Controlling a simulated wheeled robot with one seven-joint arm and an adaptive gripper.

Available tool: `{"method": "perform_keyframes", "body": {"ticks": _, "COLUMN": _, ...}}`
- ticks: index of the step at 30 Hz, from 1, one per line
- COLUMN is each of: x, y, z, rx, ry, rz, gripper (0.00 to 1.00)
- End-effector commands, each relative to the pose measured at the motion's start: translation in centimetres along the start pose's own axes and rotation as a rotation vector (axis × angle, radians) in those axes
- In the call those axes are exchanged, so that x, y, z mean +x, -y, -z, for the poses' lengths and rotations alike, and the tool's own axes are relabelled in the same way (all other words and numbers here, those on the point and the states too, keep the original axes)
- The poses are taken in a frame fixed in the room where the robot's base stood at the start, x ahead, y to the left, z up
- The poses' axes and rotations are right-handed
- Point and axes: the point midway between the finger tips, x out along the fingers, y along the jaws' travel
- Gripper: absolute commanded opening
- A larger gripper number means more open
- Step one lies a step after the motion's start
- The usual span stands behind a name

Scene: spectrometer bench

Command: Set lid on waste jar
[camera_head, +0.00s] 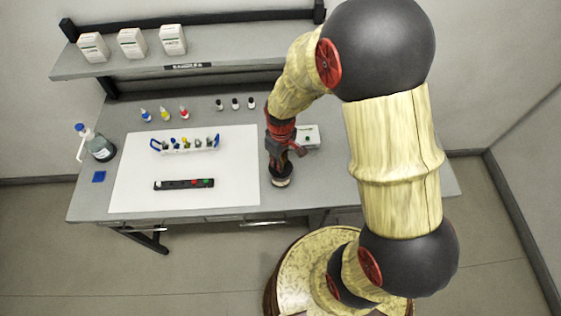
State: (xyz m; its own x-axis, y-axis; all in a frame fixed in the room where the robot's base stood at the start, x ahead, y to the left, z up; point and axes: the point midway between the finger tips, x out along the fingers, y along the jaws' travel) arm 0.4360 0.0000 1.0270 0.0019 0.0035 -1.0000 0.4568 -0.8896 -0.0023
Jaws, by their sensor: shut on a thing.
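My gripper (280,165) points down over the right part of the bench, past the right edge of the white mat. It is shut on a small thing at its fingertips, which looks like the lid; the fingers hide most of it. The waste jar (280,183), small with a pale and dark body, stands upright directly below the fingertips near the bench's front. Lid and jar are very close in the picture; I cannot tell whether they touch.
A white box (307,137) stands just right of my gripper. The white mat (130,190) holds a vial rack (186,146) and a black strip device (184,184). A wash bottle (98,146) stands at left. Small bottles line the back, below a shelf (225,62).

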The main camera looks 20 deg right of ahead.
Motion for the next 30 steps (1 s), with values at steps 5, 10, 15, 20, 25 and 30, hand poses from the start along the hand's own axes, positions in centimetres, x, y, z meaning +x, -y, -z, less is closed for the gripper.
{"method": "perform_keyframes", "body": {"ticks": 5, "x": 0.16, "y": -0.01, "z": 0.01, "rx": 0.000, "ry": 0.000, "rz": 0.000, "gripper": 0.00}}
{"method": "perform_keyframes", "body": {"ticks": 10, "x": 0.16, "y": -0.01, "z": 0.01, "rx": 0.000, "ry": 0.000, "rz": 0.000, "gripper": 0.00}}
{"method": "perform_keyframes", "body": {"ticks": 15, "x": 0.15, "y": -0.01, "z": 0.02, "rx": 0.000, "ry": 0.000, "rz": 0.000, "gripper": 0.17}}
{"method": "perform_keyframes", "body": {"ticks": 20, "x": 0.15, "y": -0.01, "z": 0.01, "rx": 0.000, "ry": 0.000, "rz": 0.000, "gripper": 0.26}}
{"method": "perform_keyframes", "body": {"ticks": 25, "x": 0.17, "y": 0.00, "z": 0.00, "rx": 0.000, "ry": 0.000, "rz": 0.000, "gripper": 0.34}}
{"method": "perform_keyframes", "body": {"ticks": 30, "x": 0.18, "y": 0.01, "z": -0.01, "rx": 0.000, "ry": 0.000, "rz": 0.000, "gripper": 0.34}}
